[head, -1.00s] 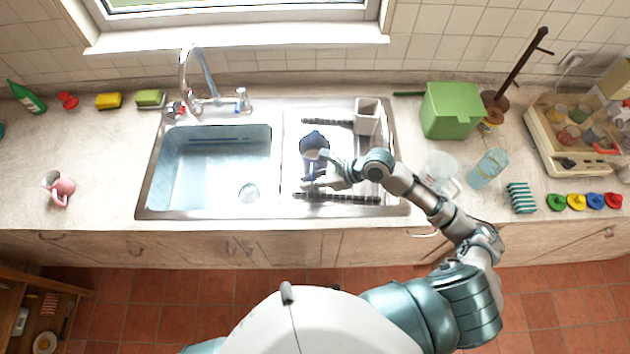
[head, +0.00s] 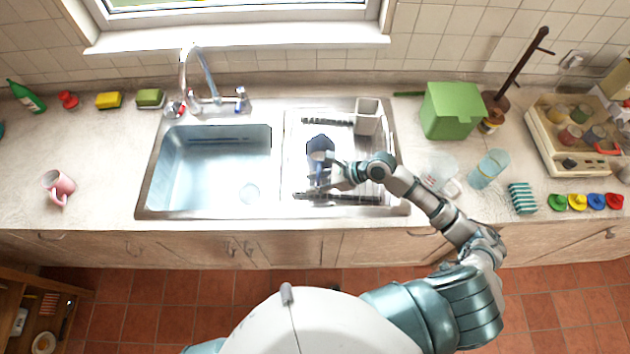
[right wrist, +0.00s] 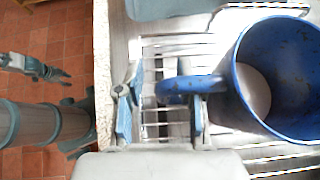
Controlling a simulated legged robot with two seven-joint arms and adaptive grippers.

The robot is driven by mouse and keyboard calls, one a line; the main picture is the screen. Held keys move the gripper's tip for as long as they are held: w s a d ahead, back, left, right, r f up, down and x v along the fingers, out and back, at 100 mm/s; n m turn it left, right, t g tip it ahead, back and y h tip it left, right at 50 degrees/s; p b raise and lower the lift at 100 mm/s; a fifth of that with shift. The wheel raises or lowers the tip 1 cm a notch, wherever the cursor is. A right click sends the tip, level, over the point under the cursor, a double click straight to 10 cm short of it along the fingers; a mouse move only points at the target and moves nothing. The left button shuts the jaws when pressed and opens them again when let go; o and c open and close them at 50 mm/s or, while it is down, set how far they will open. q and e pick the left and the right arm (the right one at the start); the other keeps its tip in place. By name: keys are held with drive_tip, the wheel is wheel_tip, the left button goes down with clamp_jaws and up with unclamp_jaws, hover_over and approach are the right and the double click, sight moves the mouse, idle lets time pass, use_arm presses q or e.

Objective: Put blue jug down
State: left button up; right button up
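The blue jug (head: 320,147) is over the ribbed drainer (head: 340,112) right of the sink basin. In the right wrist view the jug (right wrist: 240,85) shows its open mouth, and its handle points left toward my gripper. My right gripper (head: 326,180) is at the jug's near side. In the right wrist view its fingers (right wrist: 161,112) are spread apart, with the handle (right wrist: 180,88) reaching across the right finger into the gap. A clear space separates the handle from the left finger. My left gripper (right wrist: 60,76) shows small and far off in the right wrist view.
A grey holder (head: 367,116) stands at the drainer's back right. The empty basin (head: 210,165) is to the left. A clear jug (head: 440,170), glass (head: 489,169) and green box (head: 452,110) stand right of the drainer. A pink mug (head: 58,188) is far left.

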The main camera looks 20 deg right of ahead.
drive_tip(key=v, duration=1.2)
drive_tip(key=shift+r, duration=0.2)
